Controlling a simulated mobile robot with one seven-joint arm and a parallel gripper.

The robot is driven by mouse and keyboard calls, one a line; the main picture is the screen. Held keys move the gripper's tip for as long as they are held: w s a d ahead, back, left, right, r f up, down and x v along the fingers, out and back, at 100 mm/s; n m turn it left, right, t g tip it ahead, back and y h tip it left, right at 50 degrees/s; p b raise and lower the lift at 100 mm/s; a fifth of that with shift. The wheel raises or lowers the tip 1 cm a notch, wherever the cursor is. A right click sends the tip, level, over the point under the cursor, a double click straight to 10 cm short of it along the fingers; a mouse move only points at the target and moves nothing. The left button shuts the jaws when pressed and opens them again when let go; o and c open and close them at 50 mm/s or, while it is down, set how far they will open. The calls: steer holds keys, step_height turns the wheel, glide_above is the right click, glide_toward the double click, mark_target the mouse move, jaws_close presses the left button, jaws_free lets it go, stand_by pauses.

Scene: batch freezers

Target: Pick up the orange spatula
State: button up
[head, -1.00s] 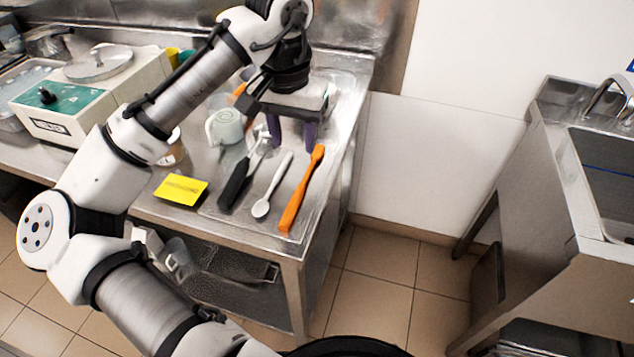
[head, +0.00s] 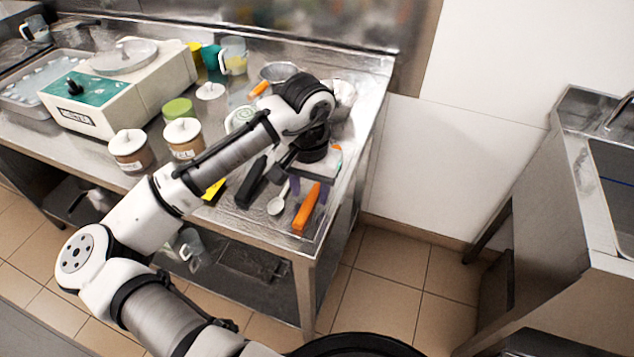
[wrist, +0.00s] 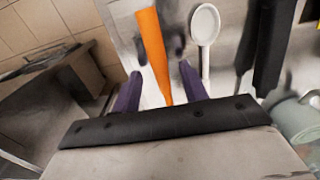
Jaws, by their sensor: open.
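The orange spatula (head: 306,207) lies on the right end of the steel counter, its near end toward the front edge. Its far part is hidden under my gripper in the head view. In the wrist view the orange spatula (wrist: 154,50) runs down the picture between my two purple fingers. My gripper (head: 309,190) is open above the spatula, and its fingers show apart on either side of it in the wrist view (wrist: 160,88). I cannot tell how high the fingertips are above the counter.
A white spoon (head: 277,205) lies just left of the spatula, with a black-handled tool (head: 252,184) beyond it. A yellow note (head: 213,189) is partly hidden by my arm. Lidded jars (head: 128,152) and a white machine (head: 110,95) stand further left. A sink (head: 612,170) is at right.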

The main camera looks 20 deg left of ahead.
steer(key=shift+f, duration=0.8)
jaws_close()
steer(key=shift+r, duration=0.1)
